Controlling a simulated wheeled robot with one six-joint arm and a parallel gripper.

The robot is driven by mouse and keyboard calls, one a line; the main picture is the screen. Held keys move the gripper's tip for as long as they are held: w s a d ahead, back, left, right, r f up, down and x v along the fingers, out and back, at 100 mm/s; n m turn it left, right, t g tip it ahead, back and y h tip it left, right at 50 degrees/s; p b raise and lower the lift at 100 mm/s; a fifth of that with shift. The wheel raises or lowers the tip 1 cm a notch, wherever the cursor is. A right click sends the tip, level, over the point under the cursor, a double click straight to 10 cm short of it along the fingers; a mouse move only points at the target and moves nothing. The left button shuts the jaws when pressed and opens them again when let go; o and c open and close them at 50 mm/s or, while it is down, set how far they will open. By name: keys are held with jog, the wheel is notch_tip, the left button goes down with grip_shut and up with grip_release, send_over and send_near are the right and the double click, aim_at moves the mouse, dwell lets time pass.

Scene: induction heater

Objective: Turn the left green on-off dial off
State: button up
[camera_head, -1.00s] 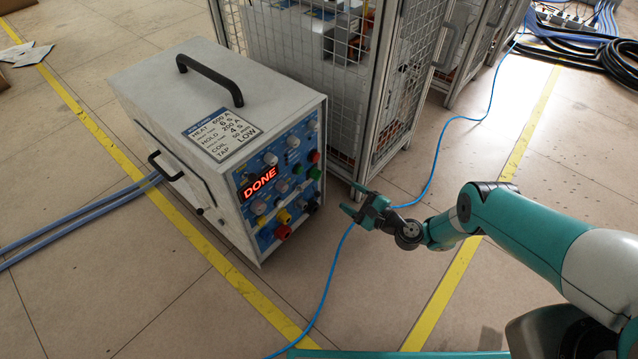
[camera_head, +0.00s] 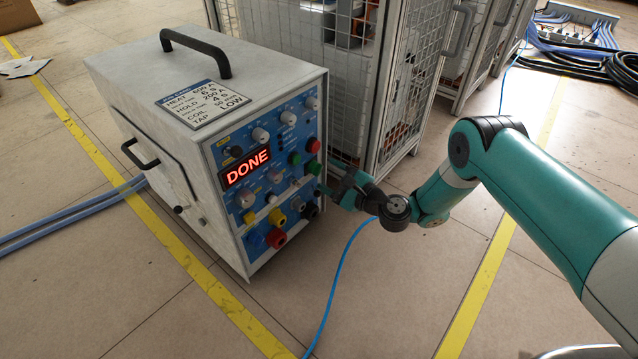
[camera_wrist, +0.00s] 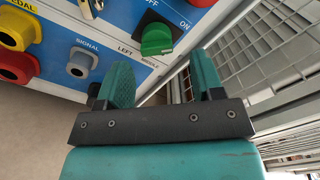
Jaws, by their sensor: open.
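The induction heater (camera_head: 165,130) is a white box with a blue control panel. In the head view two small green controls show at the panel's right: one on the left (camera_head: 295,158) and one on the right (camera_head: 314,167). The wrist view shows a green dial (camera_wrist: 156,40) with a black part, below OFF and ON lettering. I cannot tell for sure which green control this is. My gripper (camera_head: 329,178) is open and empty at the panel's right edge. In the wrist view its fingertips (camera_wrist: 162,76) point towards the green dial and stand apart from it.
The panel has a lit DONE display (camera_head: 246,168), a red button (camera_head: 313,145), a yellow connector (camera_head: 277,217) and a red connector (camera_head: 277,238). A mesh cage (camera_head: 350,110) stands close behind my gripper.

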aim_at(320, 171)
jog(key=shift+b+x, duration=1.85)
jog(key=shift+b, duration=0.25)
jog(key=shift+s+a, duration=0.1)
jog(key=shift+s, duration=0.05)
jog(key=shift+c, duration=0.2)
jog(key=c, duration=0.9)
